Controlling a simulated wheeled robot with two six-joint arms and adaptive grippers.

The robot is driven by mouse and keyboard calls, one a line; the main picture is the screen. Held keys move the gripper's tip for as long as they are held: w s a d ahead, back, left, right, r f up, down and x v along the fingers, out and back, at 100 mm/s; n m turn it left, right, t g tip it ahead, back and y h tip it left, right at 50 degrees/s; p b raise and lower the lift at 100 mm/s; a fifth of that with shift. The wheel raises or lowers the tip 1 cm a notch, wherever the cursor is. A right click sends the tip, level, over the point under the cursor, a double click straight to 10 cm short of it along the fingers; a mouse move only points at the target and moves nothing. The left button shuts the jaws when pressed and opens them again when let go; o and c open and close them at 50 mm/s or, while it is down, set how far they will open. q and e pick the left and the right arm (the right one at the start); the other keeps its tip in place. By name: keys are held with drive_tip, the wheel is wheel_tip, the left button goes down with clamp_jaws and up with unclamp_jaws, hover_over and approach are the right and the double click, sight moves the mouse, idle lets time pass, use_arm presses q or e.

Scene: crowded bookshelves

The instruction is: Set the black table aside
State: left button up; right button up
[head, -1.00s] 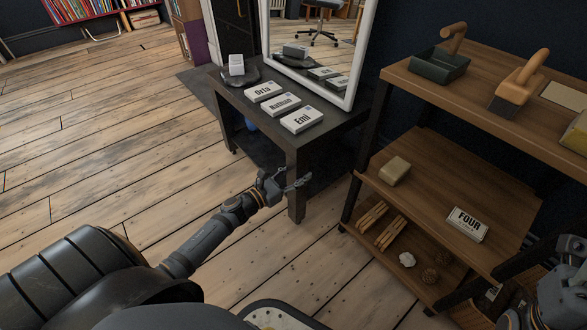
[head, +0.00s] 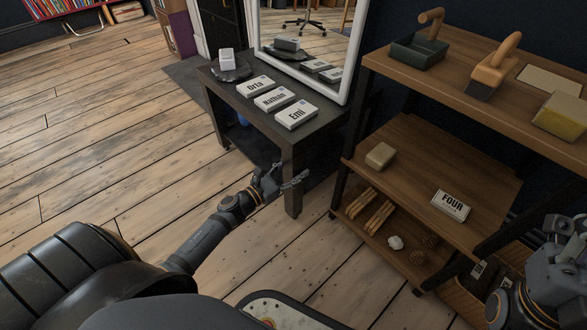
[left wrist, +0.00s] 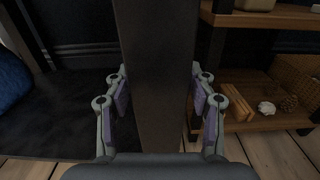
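The black table (head: 318,132) stands upright left of the wooden shelf, with name cards, a dark dish and a mirror on its top. My left gripper (head: 282,182) is low at the table's near front leg (head: 292,170). In the left wrist view its fingers (left wrist: 158,88) are spread, one on each side of the dark leg (left wrist: 158,60), which fills the gap's width. I cannot tell whether the pads touch it. My right gripper (head: 562,245) is at the right edge beside the shelf, partly cut off; its fingers are unclear.
The wooden shelf (head: 400,165) with brushes, blocks and a FOUR card (head: 452,204) stands close on the table's right. The mirror (head: 350,60) rises from the table's back. Plank floor (head: 110,150) is clear to the left.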

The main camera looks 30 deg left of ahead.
use_arm(q)
drive_tip(key=shift+o, duration=0.6)
drive_tip(key=v, duration=1.2)
